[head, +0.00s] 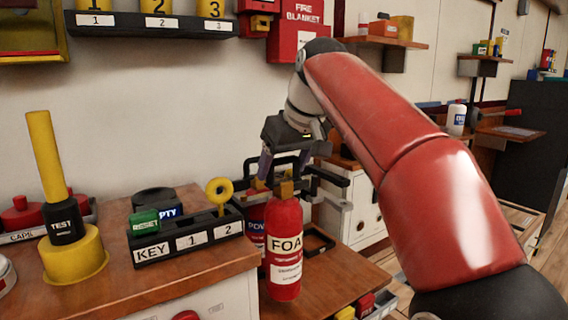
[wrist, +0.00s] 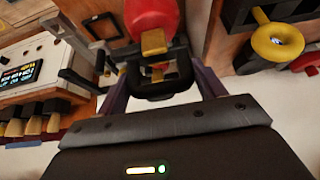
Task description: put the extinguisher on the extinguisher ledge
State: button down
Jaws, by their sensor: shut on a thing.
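The red extinguisher (head: 284,245), labelled FOA at its visible edge, hangs upright below my gripper (head: 286,168) in the head view. My gripper is shut on its black handle. In the wrist view, the handle (wrist: 160,86) lies between my two fingers, with the brass valve (wrist: 153,42) and red body (wrist: 150,14) beyond. A second red extinguisher (head: 255,228), labelled POW, is partly hidden behind the first. A black rail frame (head: 320,241) shows on the lower wooden surface (head: 345,275). I cannot tell which surface is the extinguisher ledge, or whether the held base touches anything.
A wooden counter (head: 195,268) on the left carries a black KEY rack (head: 186,240) with a yellow ring key (head: 219,190), close to the held extinguisher. A yellow TEST post (head: 65,222) stands further left. Black brackets (head: 328,178) project right of my gripper.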

aim_at(285, 181)
jog(key=shift+f+b, duration=1.85)
jog(key=shift+b, duration=0.05)
jog(key=shift+f, duration=0.15)
jog(key=shift+c, duration=1)
grip_release()
jog(key=shift+f, duration=0.15)
jog(key=shift+s+r, duration=0.15)
jog(key=shift+r, duration=0.25)
jog(key=p+v, duration=0.4)
jog(key=v, duration=0.7)
jog(key=shift+r, duration=0.2)
jog(key=shift+s+d, duration=0.1)
jog(key=shift+d, duration=0.05)
